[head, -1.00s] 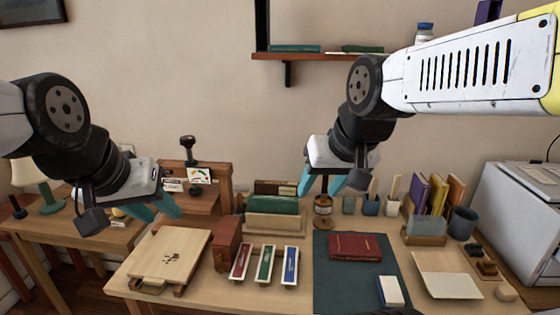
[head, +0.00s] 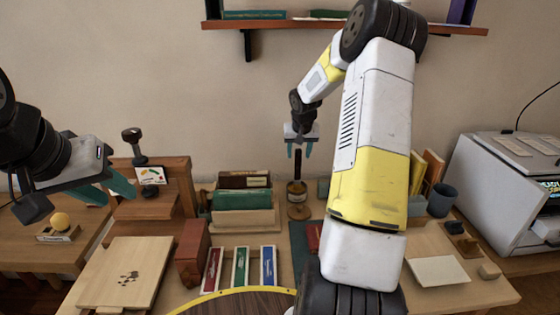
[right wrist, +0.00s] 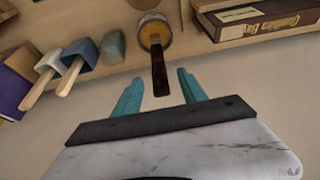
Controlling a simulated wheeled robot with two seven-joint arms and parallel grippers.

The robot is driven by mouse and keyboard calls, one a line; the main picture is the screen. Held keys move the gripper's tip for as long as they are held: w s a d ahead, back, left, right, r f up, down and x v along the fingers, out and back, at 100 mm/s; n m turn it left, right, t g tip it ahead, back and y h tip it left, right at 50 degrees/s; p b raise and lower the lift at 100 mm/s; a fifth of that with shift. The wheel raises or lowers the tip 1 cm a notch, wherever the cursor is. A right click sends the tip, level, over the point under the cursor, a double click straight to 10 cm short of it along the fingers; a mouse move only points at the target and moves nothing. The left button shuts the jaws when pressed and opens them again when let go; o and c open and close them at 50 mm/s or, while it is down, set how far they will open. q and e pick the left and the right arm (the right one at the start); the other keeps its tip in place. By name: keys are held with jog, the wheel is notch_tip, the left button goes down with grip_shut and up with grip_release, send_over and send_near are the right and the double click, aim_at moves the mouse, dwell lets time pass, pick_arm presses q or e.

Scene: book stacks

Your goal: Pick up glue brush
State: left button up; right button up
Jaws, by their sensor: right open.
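The glue brush (head: 297,161) stands upright with its dark brown handle rising from a small amber jar (head: 297,193) at the back of the table. Its bristle end is hidden in the jar. In the right wrist view the handle (right wrist: 159,75) points from the jar (right wrist: 154,31) towards my gripper. My right gripper (head: 300,151) is open and empty above the jar. In the right wrist view the handle's end appears between the fingertips (right wrist: 160,77); whether they touch it I cannot tell. My left gripper (head: 114,195) is open and empty at the left.
A wall shelf (head: 340,26) hangs above. My right arm hides the table's middle right. A printer (head: 505,190) is at the right.

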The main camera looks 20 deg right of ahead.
aim_at(298, 164)
jog(key=x, duration=0.8)
jog(key=shift+w+d, duration=0.1)
grip_shut()
